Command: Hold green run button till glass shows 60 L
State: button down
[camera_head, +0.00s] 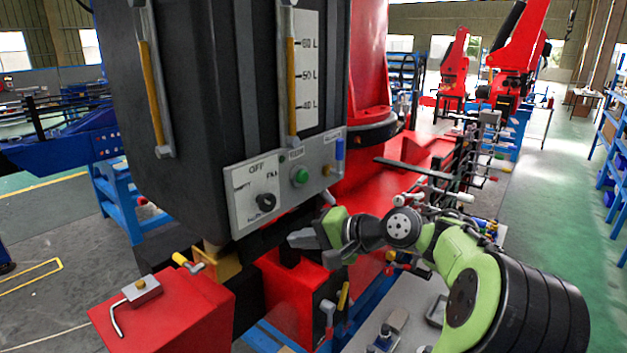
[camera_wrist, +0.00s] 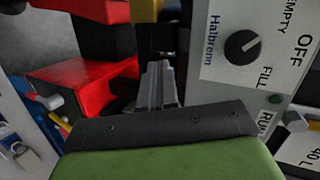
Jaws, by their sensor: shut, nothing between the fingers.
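The sight glass (camera_head: 291,90) stands beside a scale marked 40, 50 and 60 L. Its yellow column tops out at about the 60 L label. The selector knob (camera_head: 265,202) is left of the button, also in the wrist view (camera_wrist: 242,47); I cannot tell its setting surely. My gripper (camera_head: 296,239) is shut and empty, below the panel and apart from the button. Its fingers (camera_wrist: 158,88) point past the panel.
A second yellow glass (camera_head: 154,90) is on the tank's left. A red block with a hex key (camera_head: 145,290) stands at lower left. Red pedestal and levers (camera_head: 328,308) lie below my gripper.

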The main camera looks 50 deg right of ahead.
aim_at(303, 175)
jog(key=s+d+r+m+t+h, duration=0.2)
jog(key=s+d+r+t, duration=0.3)
jog(key=s+d+r, duration=0.3)
jog(key=shift+s+d+r+m, duration=0.2)
jog(key=shift+s+d+m, duration=0.3)
jog(key=shift+s, duration=0.7)
jog(key=w, duration=0.4)
jog(key=w+a, duration=0.1)
jog(key=w, duration=0.4)
jog(key=w+p, duration=0.1)
jog(key=w, duration=0.4)
jog(key=shift+a, duration=0.15)
jog(key=shift+w+a+r+p, duration=0.15)
jog(key=shift+w+r+p, duration=0.05)
jog(key=shift+w+p, duration=0.4)
jog(key=shift+a+r, duration=0.1)
jog(key=shift+r, duration=0.1)
